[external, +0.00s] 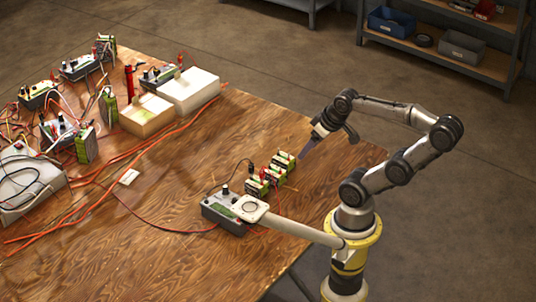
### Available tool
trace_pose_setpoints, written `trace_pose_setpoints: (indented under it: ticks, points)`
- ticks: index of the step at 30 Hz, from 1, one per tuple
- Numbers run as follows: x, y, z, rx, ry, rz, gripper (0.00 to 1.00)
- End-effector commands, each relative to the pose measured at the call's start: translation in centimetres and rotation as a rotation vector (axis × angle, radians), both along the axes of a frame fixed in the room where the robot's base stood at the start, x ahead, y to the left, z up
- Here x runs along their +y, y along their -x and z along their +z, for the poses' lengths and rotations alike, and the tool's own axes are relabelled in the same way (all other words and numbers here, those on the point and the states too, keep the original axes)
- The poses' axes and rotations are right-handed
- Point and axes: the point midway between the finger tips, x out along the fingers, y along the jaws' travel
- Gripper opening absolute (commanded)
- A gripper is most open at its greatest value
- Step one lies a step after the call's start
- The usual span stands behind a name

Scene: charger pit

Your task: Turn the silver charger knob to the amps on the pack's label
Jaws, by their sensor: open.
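A grey charger box (222,214) with a greenish display sits near the table's right front edge. A small upright knob (225,190) stands on its top at the back; its silver colour and setting are too small to tell. Several green packs with pale tops, such as the nearest pack (257,188), stand in a row just behind the charger. Their labels cannot be read. My gripper (303,154) points down near the table's right edge, just right of the farthest pack (284,161). It is open, apart from the charger and knob, and seems empty.
A pale ringed plate (250,207) on a white bar reaches over the charger's right side. Red cables (150,228) run across the wooden table (150,275). Other chargers, packs and white boxes (190,91) crowd the far left. The front of the table is mostly clear.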

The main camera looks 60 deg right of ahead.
Motion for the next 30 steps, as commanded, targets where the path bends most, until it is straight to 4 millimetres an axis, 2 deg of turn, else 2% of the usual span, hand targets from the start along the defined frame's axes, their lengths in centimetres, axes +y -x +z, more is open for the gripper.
trace_pose_setpoints:
  ticks: [4, 8, 14, 19, 23, 26, 30]
  points:
    - [0.0, 0.0, 0.0, 0.000, -0.015, -0.028, 0.57]
    - [0.4, -0.2, 0.3, -0.009, -0.089, -0.130, 0.57]
    - [1.7, -2.5, 2.1, -0.005, -0.297, -0.374, 0.57]
    - [2.6, -5.8, 2.7, 0.067, -0.466, -0.610, 0.57]
    - [3.0, -9.1, 2.5, 0.146, -0.582, -0.807, 0.57]
    - [3.0, -12.0, 1.6, 0.221, -0.665, -0.978, 0.57]
    - [2.6, -16.2, -0.6, 0.329, -0.755, -1.207, 0.57]
